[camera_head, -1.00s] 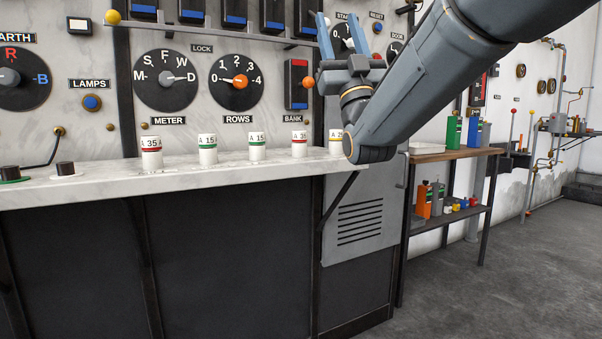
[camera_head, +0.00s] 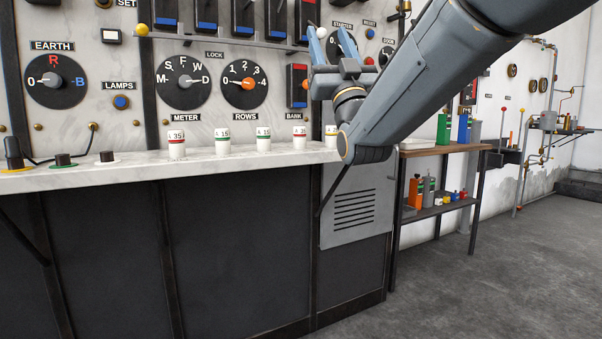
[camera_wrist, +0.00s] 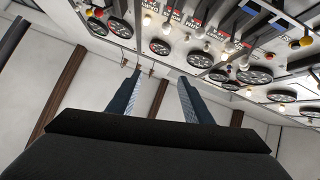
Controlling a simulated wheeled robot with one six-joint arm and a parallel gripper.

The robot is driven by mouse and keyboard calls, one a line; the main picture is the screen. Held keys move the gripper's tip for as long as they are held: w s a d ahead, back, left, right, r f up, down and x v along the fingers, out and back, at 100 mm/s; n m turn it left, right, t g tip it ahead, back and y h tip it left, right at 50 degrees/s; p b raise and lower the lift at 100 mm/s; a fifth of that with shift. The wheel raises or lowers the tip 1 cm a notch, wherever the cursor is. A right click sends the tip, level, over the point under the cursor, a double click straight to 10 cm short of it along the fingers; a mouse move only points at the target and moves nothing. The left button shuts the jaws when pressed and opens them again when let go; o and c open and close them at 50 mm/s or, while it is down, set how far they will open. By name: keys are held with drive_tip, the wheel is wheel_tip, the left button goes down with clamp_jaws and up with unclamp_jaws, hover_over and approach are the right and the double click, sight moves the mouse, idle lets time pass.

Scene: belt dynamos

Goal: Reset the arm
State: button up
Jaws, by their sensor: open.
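My gripper (camera_head: 333,46) is raised in front of the right part of the control panel, above the marble shelf. Its two blue-grey fingers point upward and stand apart with nothing between them. In the wrist view my gripper (camera_wrist: 158,98) also shows its two fingers apart and empty, with the panel beyond, seen tilted. My forearm runs from the upper right down to the elbow-like joint by the shelf's right end, and it partly hides the rightmost white fuse.
The marble shelf (camera_head: 110,178) carries several white fuses, such as a red-banded one (camera_head: 177,146). Panel dials include METER (camera_head: 183,82) and ROWS (camera_head: 244,84). A wooden-topped table (camera_head: 455,148) stands at right. Grey floor (camera_head: 500,260) is clear at lower right.

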drive_tip(key=a+f+g+h, duration=0.1)
drive_tip(key=a+f+g, duration=0.25)
drive_tip(key=f, duration=0.45)
drive_tip(key=a+f+m+g+h, duration=0.1)
drive_tip(key=a+f+g, duration=0.25)
drive_tip(key=f, duration=0.45)
drive_tip(key=a+f+g+h, duration=0.1)
drive_tip(key=a+f+g, duration=0.25)
drive_tip(key=f, duration=0.45)
drive_tip(key=s+f+n+g+h, duration=0.1)
drive_tip(key=s+f+g+h, duration=0.2)
drive_tip(key=s+f+g, duration=1.5)
drive_tip(key=s+d+f+t+h+p, duration=0.15)
drive_tip(key=s+f, duration=0.25)
drive_tip(key=s, duration=0.6)
drive_tip(key=s+d+f+b, duration=0.15)
drive_tip(key=s+f, duration=0.25)
drive_tip(key=s, duration=0.6)
drive_tip(key=d+r+m+h+p, duration=0.1)
drive_tip(key=d+r+m+p, duration=0.1)
drive_tip(key=d+r+p, duration=0.8)
drive_tip(key=d+r+m+h+p, duration=0.1)
drive_tip(key=d+r+m+p, duration=0.2)
drive_tip(key=d+r+p, duration=0.8)
wheel_tip(320, 180, up, 4)
drive_tip(key=p, duration=1.3)
drive_tip(key=shift+f+p, duration=0.15)
drive_tip(key=shift+p, duration=0.2)
drive_tip(key=shift+w, duration=0.1)
